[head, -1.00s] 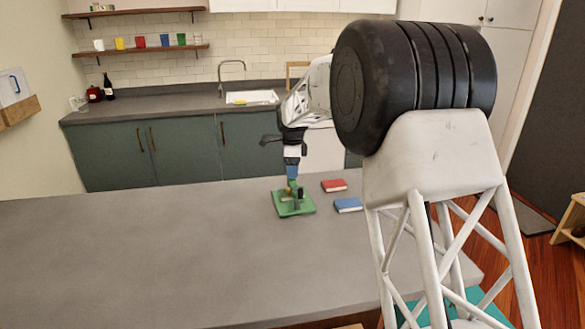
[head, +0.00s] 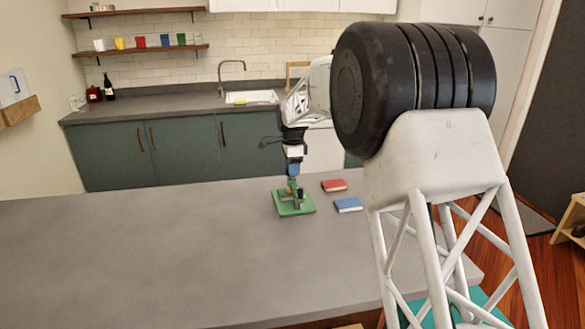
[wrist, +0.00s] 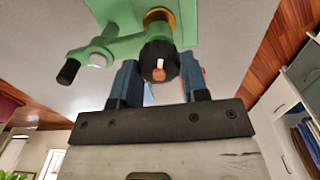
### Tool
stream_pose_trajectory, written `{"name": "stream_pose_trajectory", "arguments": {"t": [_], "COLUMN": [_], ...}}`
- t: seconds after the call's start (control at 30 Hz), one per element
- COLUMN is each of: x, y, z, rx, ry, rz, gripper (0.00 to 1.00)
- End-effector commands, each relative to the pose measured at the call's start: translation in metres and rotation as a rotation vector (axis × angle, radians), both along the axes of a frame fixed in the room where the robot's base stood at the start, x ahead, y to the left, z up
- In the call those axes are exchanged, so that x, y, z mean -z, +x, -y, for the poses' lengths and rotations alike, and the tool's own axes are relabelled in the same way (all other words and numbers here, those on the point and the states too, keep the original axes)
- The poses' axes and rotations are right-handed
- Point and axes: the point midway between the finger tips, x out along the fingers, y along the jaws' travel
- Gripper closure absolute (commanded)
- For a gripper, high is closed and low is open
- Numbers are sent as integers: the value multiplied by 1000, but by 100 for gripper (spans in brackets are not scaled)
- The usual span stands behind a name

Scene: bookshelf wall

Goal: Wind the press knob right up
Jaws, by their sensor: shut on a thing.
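The green press (head: 294,203) stands on the grey table with a square base. In the wrist view its green body (wrist: 118,12) is at the top, with a brass-coloured ring and a side arm ending in a black grip (wrist: 68,72). The round black press knob (wrist: 158,62) has a pale mark on its face. My gripper (wrist: 159,80) has its blue fingers on either side of the knob and is shut on it. In the head view my gripper (head: 292,172) is above the press, pointing down, and the knob is too small to make out.
A red book (head: 334,185) and a blue book (head: 348,205) lie on the table (head: 150,250) just right of the press. The table left of the press is clear. A counter with a sink (head: 250,98) stands behind.

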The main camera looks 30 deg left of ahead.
Motion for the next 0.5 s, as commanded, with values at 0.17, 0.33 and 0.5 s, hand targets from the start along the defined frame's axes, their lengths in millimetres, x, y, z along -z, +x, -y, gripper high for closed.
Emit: {"name": "stream_pose_trajectory", "arguments": {"t": [0.17, 0.33, 0.5], "x": [-1, -1, -1], "y": [0, 0, 1], "z": [0, -1, -1], "rx": [-149, -310, -471], "ry": [1, 1, 2], "rz": [1, 1, 1], "gripper": [83, 83, 83]}}
